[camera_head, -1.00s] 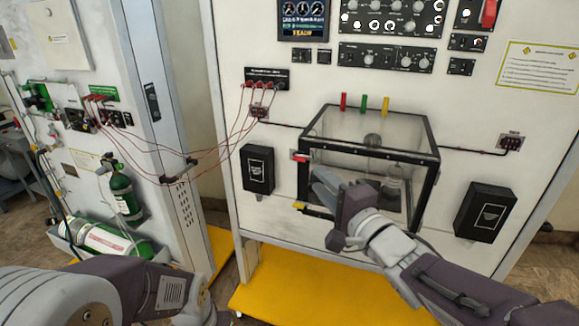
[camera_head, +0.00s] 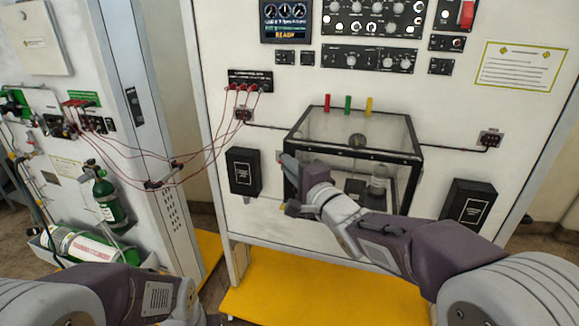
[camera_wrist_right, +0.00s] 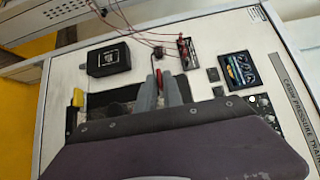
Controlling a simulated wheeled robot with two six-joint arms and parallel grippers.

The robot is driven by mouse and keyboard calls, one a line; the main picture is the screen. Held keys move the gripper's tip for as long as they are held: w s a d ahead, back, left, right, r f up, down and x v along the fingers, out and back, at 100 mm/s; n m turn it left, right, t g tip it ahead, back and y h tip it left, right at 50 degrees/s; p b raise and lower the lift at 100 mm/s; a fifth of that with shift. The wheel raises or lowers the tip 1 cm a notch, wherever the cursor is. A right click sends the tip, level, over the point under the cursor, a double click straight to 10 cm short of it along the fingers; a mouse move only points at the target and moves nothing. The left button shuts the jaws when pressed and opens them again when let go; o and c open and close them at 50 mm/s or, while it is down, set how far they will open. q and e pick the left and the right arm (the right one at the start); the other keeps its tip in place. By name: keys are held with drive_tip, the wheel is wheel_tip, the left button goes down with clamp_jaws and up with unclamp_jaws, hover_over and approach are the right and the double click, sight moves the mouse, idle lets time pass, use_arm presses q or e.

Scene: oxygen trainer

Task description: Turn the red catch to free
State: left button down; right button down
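The clear chamber (camera_head: 365,155) with a black frame is on the white panel. In the wrist view, the small red catch (camera_wrist_right: 158,77) shows between the fingers of my right gripper (camera_wrist_right: 159,88). The fingers are apart, one on each side of it; I cannot tell whether they touch it. In the head view, my right gripper (camera_head: 287,178) is at the chamber's left front edge and hides the red catch. A yellow catch (camera_wrist_right: 77,97) shows to the left in the wrist view.
Red, green and yellow tabs (camera_head: 348,104) stand on the chamber's top. Black boxes (camera_head: 243,172) flank the chamber. Thin red cables (camera_head: 190,160) hang left of it between the panels. A yellow platform (camera_head: 300,297) lies below.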

drive_tip(key=n+g+h+p, duration=0.2)
drive_tip(key=n+h+p, duration=0.1)
drive_tip(key=a+r+n+g+h+p, duration=0.1)
drive_tip(key=n+g+h+p, duration=0.2)
drive_tip(key=h+p, duration=0.1)
drive_tip(key=a+r+n+g+h+p, duration=0.1)
drive_tip(key=n+g+h+p, duration=0.1)
drive_tip(key=n+h+p, duration=0.1)
drive_tip(key=shift+w+h+p, duration=0.3)
drive_tip(key=shift+h+p, duration=0.2)
drive_tip(key=shift+p, duration=0.05)
idle(1.0)
idle(0.5)
drive_tip(key=c, duration=1.6)
unclamp_jaws()
